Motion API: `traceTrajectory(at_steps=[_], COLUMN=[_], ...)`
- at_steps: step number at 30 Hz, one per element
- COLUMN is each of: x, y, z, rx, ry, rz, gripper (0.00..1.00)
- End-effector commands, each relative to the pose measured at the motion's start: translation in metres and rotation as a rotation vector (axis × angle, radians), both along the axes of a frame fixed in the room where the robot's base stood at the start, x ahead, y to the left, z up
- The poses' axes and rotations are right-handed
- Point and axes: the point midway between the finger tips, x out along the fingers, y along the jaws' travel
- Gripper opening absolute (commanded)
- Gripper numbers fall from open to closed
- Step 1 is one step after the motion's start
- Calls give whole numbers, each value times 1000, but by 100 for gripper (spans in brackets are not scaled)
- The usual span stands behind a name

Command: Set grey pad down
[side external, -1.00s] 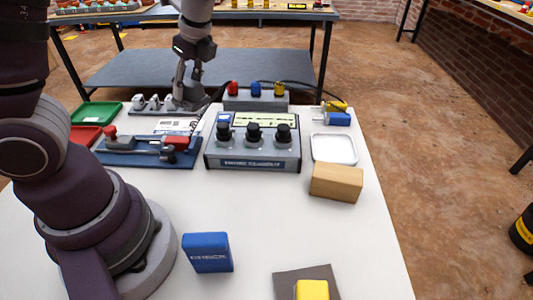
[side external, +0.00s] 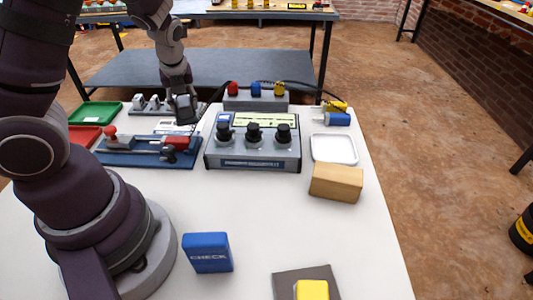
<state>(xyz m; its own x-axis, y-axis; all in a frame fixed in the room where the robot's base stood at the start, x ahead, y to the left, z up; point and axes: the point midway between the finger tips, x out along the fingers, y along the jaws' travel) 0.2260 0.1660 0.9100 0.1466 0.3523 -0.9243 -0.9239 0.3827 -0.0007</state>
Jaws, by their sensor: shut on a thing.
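My gripper (side external: 183,106) is at the far left of the table, beside the grey fixture and left of the console. It is shut on a small dark grey thing at its tips. The thing is too small and too hidden by the fingers for its shape to show, so I cannot tell whether it is the grey pad or whether it touches what lies below. A flat dark grey square (side external: 287,285) lies on the white table at the front, with a yellow block (side external: 312,290) on it, cut by the frame's lower edge.
A grey console with black knobs (side external: 253,152) stands mid-table. A red-handled clamp on a blue base (side external: 125,156) is in front of my gripper. A wooden block (side external: 336,183), white tray (side external: 334,149) and blue CHECK block (side external: 207,253) stand on the table. The middle front is clear.

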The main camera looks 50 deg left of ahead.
Motion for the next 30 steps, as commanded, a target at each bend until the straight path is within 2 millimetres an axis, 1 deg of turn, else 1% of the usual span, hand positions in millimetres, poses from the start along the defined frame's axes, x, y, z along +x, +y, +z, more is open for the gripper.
traceTrajectory(at_steps=[1, 6, 12, 15, 21, 24, 26, 30], x=[11, 48, 82, 93, 104, 103, 104, 104], y=[11, 37, 62, 70, 77, 76, 76, 77], z=[-1, -6, -11, -12, -12, -34, -43, -47], rx=[6, 3, 0, 1, 0, -4, -4, 0], ry=[3, 1, 3, 5, 2, 7, 4, 1], rz=[4, 2, 2, 1, 2, 2, 1, 1], gripper=[0, 0, 0, 0, 0, 0, 0, 0])
